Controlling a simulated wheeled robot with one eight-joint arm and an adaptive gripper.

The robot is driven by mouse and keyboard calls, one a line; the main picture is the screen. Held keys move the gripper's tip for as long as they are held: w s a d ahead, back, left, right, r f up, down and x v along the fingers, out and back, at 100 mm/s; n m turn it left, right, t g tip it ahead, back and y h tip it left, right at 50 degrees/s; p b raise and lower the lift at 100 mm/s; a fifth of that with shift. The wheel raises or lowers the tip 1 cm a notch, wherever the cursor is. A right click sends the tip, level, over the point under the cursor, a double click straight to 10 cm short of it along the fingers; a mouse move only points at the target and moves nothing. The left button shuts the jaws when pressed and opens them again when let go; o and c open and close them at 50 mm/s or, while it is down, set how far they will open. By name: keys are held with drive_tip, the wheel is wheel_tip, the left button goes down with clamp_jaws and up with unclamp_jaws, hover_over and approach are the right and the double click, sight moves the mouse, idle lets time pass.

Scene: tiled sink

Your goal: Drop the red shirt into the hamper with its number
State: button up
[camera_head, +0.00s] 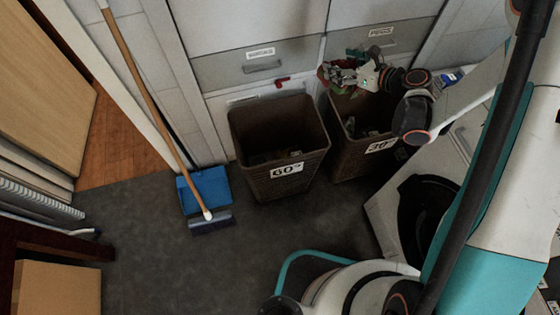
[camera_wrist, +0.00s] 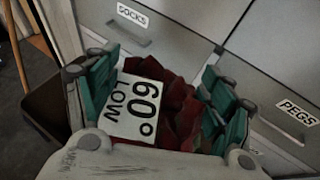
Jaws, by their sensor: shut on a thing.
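My gripper (camera_head: 342,75) is shut on a red shirt (camera_wrist: 182,105). The shirt is bunched between the green-sided fingers in the wrist view, and its white tag (camera_wrist: 138,105) reads "60° LOW". In the head view my gripper is at the back, above the rear of the right brown hamper (camera_head: 366,160), whose label is partly covered and seems to read 30°. The left brown hamper (camera_head: 247,160) is labelled 60° and stands to the left of my gripper, with some small items at its bottom. Little of the shirt shows in the head view.
A broom (camera_head: 160,120) and blue dustpan (camera_head: 208,190) stand left of the 60° hamper. A white machine with a dark round door (camera_head: 425,205) is at right. The grey floor in front is mostly clear.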

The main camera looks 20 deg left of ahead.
drive_tip(key=s+a+f+n+g+y+b, duration=0.1)
drive_tip(key=s+a+f+n+g+b, duration=0.2)
drive_tip(key=a+f, duration=0.6)
drive_tip(key=s+a+f+n+g+b, duration=0.3)
drive_tip(key=a+f, duration=0.5)
drive_tip(key=f, duration=0.5)
drive_tip(key=s+n+g, duration=0.1)
drive_tip(key=n+g, duration=0.1)
drive_tip(key=g, duration=0.1)
drive_tip(key=shift+a+g+y, duration=0.3)
drive_tip(key=shift+a+y, duration=0.05)
drive_tip(key=shift+y, duration=0.05)
drive_tip(key=o, duration=1.7)
drive_tip(key=shift+o, duration=0.2)
drive_tip(key=v, duration=1.2)
